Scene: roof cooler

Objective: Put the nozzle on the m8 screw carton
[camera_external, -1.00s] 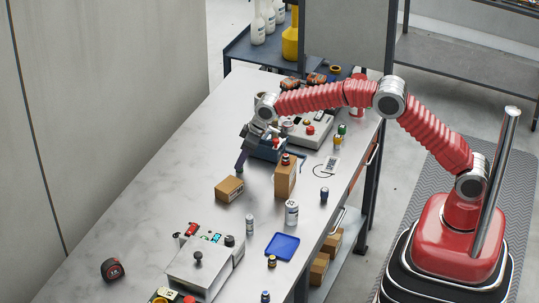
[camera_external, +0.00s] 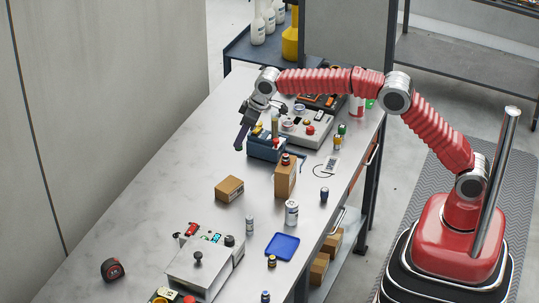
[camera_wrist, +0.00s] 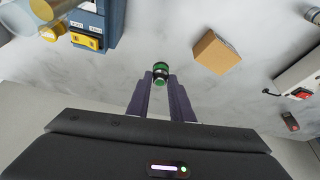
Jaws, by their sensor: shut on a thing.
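My gripper (camera_external: 239,147) hangs above the table just left of the blue caddy (camera_external: 266,149). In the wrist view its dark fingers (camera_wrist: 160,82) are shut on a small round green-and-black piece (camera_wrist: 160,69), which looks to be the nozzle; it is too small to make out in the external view. A low brown carton (camera_external: 229,189) lies on the table nearer the camera, and shows in the wrist view (camera_wrist: 215,52) to the right, apart from the held piece. A taller brown carton (camera_external: 285,180) stands to its right with a small dark-and-red item on top. I cannot read which is the M8 carton.
The blue caddy with yellow bins (camera_wrist: 88,40) is close to my gripper. A grey box with a red button (camera_external: 310,130) is behind it. A white jar (camera_external: 292,212), blue tray (camera_external: 282,246) and grey control box (camera_external: 205,262) stand nearer. The table's left side is mostly clear.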

